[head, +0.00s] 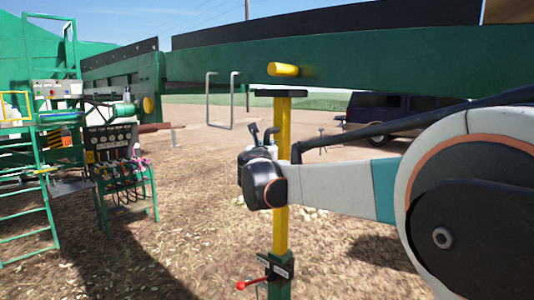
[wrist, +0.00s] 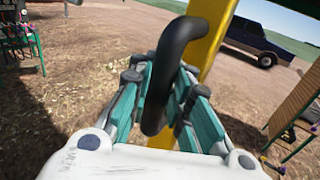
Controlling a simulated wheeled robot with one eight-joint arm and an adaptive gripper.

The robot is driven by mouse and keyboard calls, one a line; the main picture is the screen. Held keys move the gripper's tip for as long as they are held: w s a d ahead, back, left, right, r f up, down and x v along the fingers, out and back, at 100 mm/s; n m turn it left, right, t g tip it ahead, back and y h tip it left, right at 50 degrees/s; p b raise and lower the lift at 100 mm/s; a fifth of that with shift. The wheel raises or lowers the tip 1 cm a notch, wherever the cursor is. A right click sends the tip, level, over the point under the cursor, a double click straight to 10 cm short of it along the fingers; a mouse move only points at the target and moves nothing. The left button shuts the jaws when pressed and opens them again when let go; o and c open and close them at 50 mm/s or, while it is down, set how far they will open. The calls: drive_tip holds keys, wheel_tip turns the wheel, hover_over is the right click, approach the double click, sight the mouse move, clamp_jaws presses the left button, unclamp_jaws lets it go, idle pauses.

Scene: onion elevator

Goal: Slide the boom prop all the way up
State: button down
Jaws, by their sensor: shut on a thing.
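The boom prop is a yellow upright post (head: 282,225) with a dark flat head plate (head: 281,93) on top, rising from a green sleeve (head: 280,268). The head plate is right under the green boom (head: 350,62); I cannot tell whether they touch. In the wrist view the yellow post (wrist: 209,35) stands just behind my gripper (wrist: 165,105). The teal fingers are shut on a black curved handle (wrist: 178,45) beside the post. In the head view my wrist hides most of the handle.
A red-handled lever (head: 252,283) sticks out at the sleeve. A green control stand (head: 115,150) with hoses and a green ladder (head: 25,190) are at the left. A dark blue vehicle (head: 395,115) is behind. The straw-covered ground between is mostly open.

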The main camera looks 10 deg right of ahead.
drive_tip(key=shift+r, duration=0.15)
drive_tip(key=c, duration=1.6)
unclamp_jaws()
drive_tip(key=shift+a+r, duration=0.1)
drive_tip(key=shift+o, duration=0.6)
drive_tip(key=shift+s+a+r, duration=0.1)
drive_tip(key=shift+s, duration=0.2)
drive_tip(key=shift+w+f, duration=0.2)
drive_tip(key=v, duration=1.2)
